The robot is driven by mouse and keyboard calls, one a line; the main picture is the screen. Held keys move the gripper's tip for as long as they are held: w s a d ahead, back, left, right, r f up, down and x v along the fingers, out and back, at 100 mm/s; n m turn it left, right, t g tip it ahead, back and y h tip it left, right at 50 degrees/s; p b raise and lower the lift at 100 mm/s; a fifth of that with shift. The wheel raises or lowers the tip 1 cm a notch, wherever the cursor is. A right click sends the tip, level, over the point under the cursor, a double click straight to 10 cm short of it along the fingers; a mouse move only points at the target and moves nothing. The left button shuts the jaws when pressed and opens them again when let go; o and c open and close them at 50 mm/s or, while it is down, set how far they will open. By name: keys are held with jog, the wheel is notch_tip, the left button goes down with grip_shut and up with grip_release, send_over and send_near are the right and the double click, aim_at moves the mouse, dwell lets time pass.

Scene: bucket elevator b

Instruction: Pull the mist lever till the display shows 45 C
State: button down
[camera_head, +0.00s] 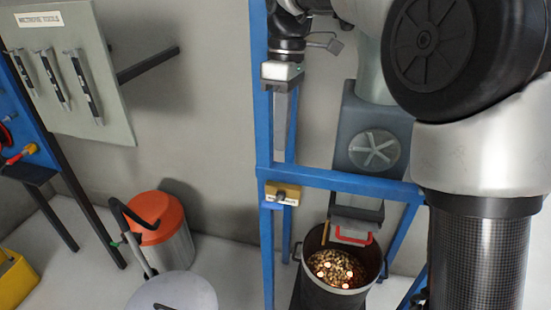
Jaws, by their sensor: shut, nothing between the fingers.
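My gripper (282,80) hangs from the wrist at the upper middle, in front of the blue frame, pointing down. It is shut and empty. A small yellow box (283,193) with a dark knob-like part and a pale label is on the blue frame below it, clearly apart from the gripper. I cannot tell whether this box carries the mist lever. No temperature display can be read in this view. My own arm covers the upper right and hides part of the machine.
The blue frame (345,180) has a crossbar below the gripper. A dark pot (313,287) of grain with glowing spots stands under a grey chute (372,145). An orange-lidded bin (155,218) stands left. A tool board (70,65) hangs on the wall.

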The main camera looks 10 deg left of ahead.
aim_at(272, 203)
jog(key=shift+w+a+n, duration=0.4)
jog(key=shift+a, duration=0.2)
jog(key=s+f, duration=0.1)
jog(key=f, duration=0.3)
jog(key=f+b, duration=0.1)
jog(key=f, duration=0.4)
jog(key=s+f+b, duration=0.1)
jog(key=f, duration=0.3)
jog(key=shift+s+a+f, duration=0.1)
jog(key=shift+s+f, duration=0.25)
jog(key=shift+f+b, duration=0.1)
jog(key=shift+b, duration=0.2)
